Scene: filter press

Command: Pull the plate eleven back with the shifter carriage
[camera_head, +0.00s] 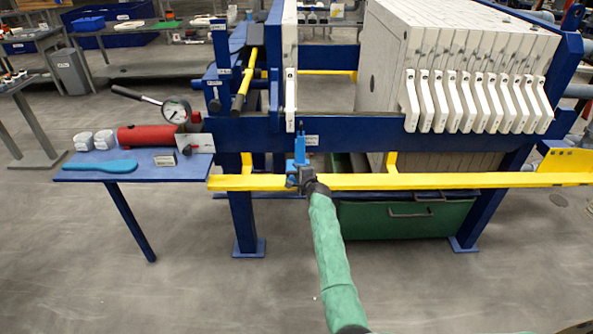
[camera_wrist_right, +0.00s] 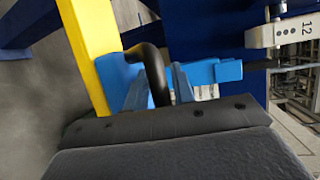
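The shifter carriage (camera_head: 300,152) is a blue upright block on the yellow rail (camera_head: 430,181) at the front of the press. My right gripper (camera_head: 306,184) is at its front; in the right wrist view the gripper (camera_wrist_right: 160,88) is closed around the carriage's black bent handle (camera_wrist_right: 152,65). A lone white plate (camera_head: 290,60) hangs just above the carriage. The wrist view shows a white plate end marked 12 (camera_wrist_right: 290,32). A pack of white plates (camera_head: 470,40) stands at right, across a gap; its numbers are too small to read, so I cannot single out plate eleven.
A blue side table (camera_head: 140,172) at left holds a red cylinder (camera_head: 148,135), a gauge (camera_head: 175,110) and white cups. A green tray (camera_head: 405,220) sits under the press. A yellow lever (camera_head: 245,85) stands left of the lone plate. The rail is clear right of the carriage.

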